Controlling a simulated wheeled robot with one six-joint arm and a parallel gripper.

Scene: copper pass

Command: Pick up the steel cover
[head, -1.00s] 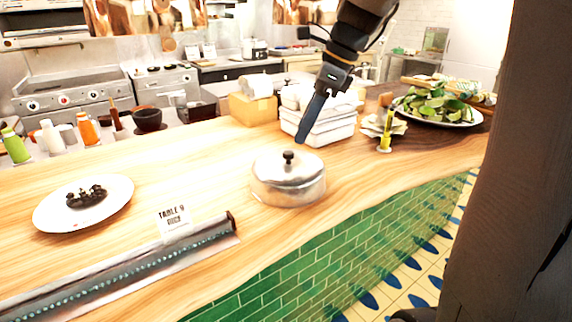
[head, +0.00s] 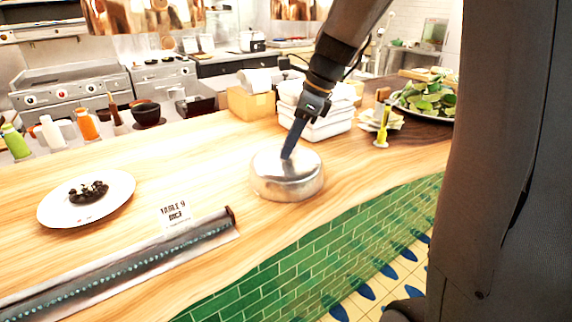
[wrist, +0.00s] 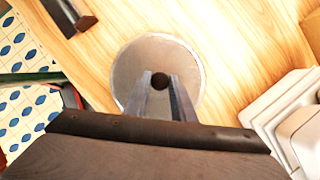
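The steel cover (head: 287,180) is a round, shiny lid with a dark knob on top. It sits on the wooden counter, and it also shows in the wrist view (wrist: 185,62). My gripper (head: 288,154) is down at the top of the cover and hides the knob in the head view. In the wrist view my gripper (wrist: 160,84) has its two fingers apart, with the dark knob (wrist: 160,80) between or just beyond their tips. I cannot tell whether the fingers touch the knob.
White stacked containers (head: 318,112) stand just behind the cover. A white plate with dark food (head: 112,204) and a TABLE 9 card (head: 177,214) are to the left. A long foil roll (head: 130,262) lies near the front edge. Bare counter surrounds the cover.

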